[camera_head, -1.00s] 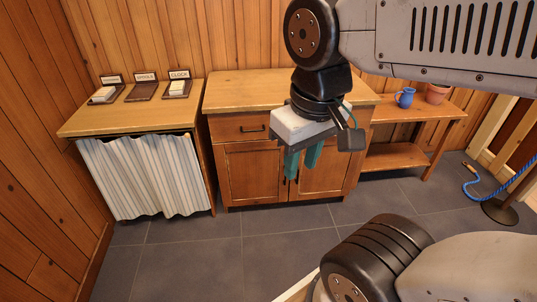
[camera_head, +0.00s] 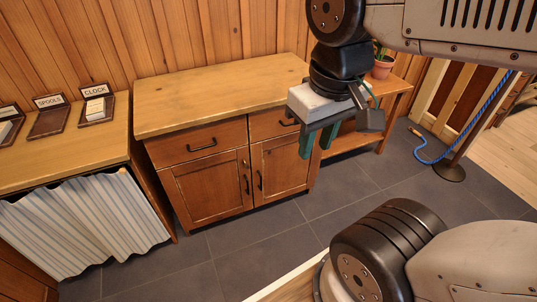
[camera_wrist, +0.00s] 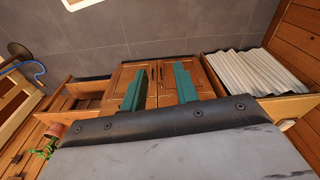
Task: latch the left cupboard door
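The wooden cupboard (camera_head: 200,107) stands against the wall, with two drawers above two doors. Its left door (camera_head: 207,187) has a dark upright handle (camera_head: 245,185) at its right edge. It looks shut or nearly so; I cannot tell whether it is latched. The right door (camera_head: 283,168) looks shut, with its own handle (camera_head: 259,180). My gripper (camera_head: 318,141) has two green fingers apart with nothing between them, in front and right of the cupboard in the head view. In the wrist view my gripper (camera_wrist: 160,88) covers parts of both doors; the left door (camera_wrist: 204,82) is on the right there.
A curtained counter (camera_head: 60,160) with label stands adjoins the cupboard on the left. A low bench (camera_head: 392,86) with a plant pot (camera_head: 382,68) is on the right. A blue rope (camera_head: 470,120) hangs to a post base (camera_head: 449,172). The grey floor (camera_head: 290,230) before the cupboard is clear.

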